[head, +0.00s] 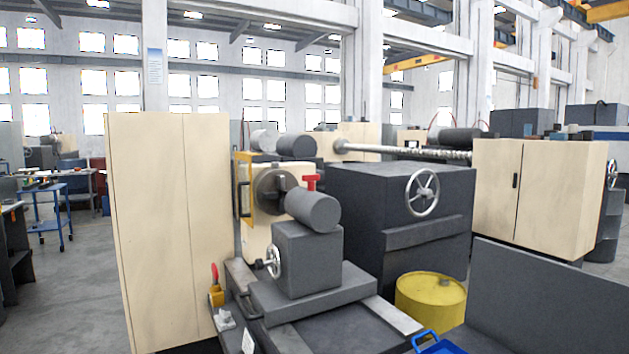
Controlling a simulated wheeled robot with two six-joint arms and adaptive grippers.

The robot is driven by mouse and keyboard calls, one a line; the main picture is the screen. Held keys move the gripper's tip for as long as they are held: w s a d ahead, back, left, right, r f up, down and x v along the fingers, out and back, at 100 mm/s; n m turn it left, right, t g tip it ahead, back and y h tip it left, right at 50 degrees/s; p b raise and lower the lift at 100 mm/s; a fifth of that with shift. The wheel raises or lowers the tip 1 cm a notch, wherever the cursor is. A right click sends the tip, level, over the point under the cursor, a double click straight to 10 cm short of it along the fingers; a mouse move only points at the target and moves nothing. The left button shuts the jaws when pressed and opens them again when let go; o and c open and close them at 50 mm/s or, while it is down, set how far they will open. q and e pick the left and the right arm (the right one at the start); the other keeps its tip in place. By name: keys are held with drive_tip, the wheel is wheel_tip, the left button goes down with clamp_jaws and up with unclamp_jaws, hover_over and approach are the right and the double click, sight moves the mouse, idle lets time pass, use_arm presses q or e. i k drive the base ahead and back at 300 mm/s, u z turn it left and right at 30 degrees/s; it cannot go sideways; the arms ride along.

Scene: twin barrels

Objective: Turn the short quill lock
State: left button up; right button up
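A short red T-shaped handle (311,181) stands upright on top of a grey horizontal barrel (315,211), and it looks like the quill lock. The barrel sits on a grey block (306,262) with a small silver handwheel (273,262) on its left face. A second, darker barrel (297,146) lies further back, with no red handle visible on it. A red lever on a yellow base (216,288) stands lower left, beside the machine bed. Neither of my grippers is in view.
A tall cream cabinet (156,230) stands close on the left. A dark machine housing with a large handwheel (422,192) is behind on the right. A yellow drum (431,300) and a blue crate (437,345) are at lower right. Open floor (70,300) shows at left.

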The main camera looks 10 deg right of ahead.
sight(311, 178)
drive_tip(key=z, duration=0.2)
drive_tip(key=k, duration=0.2)
drive_tip(key=u, duration=0.95)
drive_tip(key=i, duration=2.95)
drive_tip(key=z, duration=2.1)
